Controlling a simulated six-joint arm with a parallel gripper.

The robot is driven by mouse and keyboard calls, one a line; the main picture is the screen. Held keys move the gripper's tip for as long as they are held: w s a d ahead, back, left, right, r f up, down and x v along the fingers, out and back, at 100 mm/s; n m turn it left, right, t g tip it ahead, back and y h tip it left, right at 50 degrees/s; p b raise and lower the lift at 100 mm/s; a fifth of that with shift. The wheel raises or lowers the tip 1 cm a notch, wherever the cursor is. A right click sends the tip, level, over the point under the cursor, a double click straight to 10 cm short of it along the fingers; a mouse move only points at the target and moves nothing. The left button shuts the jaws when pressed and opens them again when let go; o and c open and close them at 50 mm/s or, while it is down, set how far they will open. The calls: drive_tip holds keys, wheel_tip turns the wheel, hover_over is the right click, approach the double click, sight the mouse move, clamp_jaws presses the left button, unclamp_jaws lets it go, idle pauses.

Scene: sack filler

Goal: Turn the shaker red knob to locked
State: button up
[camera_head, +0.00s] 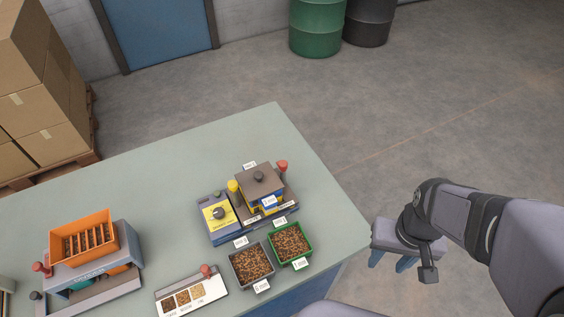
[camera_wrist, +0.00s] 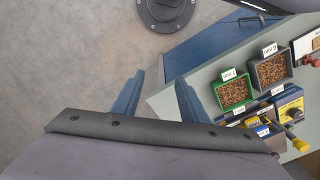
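Several red knobs show in the head view, and I cannot read which belongs to the shaker. Another red knob (camera_head: 41,267) is at the left of the grey unit carrying a slotted orange tray (camera_head: 110,240). A third red knob (camera_head: 207,270) is on a white sample plate (camera_head: 215,290). My gripper (camera_head: 393,262) is off the table's right edge, far from all of them. In the wrist view my gripper (camera_wrist: 158,95) has its blue fingers apart and empty.
A grey bin (camera_head: 233,269) and a green bin (camera_head: 306,259) of brown pellets stand in front of the central machine. A yellow knob (camera_head: 233,186) rises beside the block. The table's back right (camera_head: 265,125) is clear. Cartons (camera_head: 45,110) and drums (camera_head: 317,30) stand beyond.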

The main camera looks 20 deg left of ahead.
drive_tip(key=s+a+f+n+g+b, duration=0.1)
drive_tip(key=s+a+f+n+b, duration=0.1)
drive_tip(key=a+f+n, duration=0.3)
drive_tip(key=m+t+b, duration=0.2)
drive_tip(key=m+t, duration=0.2)
drive_tip(key=t, duration=0.2)
approach(283, 163)
drive_tip(key=shift+w+f+m+g, duration=0.3)
drive_tip(key=shift+f+m, duration=0.05)
drive_tip(key=shift+m, duration=0.65)
drive_tip(key=shift+f, duration=0.1)
drive_tip(key=shift+p+x, duration=1.45)
drive_tip(key=shift+x, duration=2.1)
drive_tip(key=shift+w, duration=0.1)
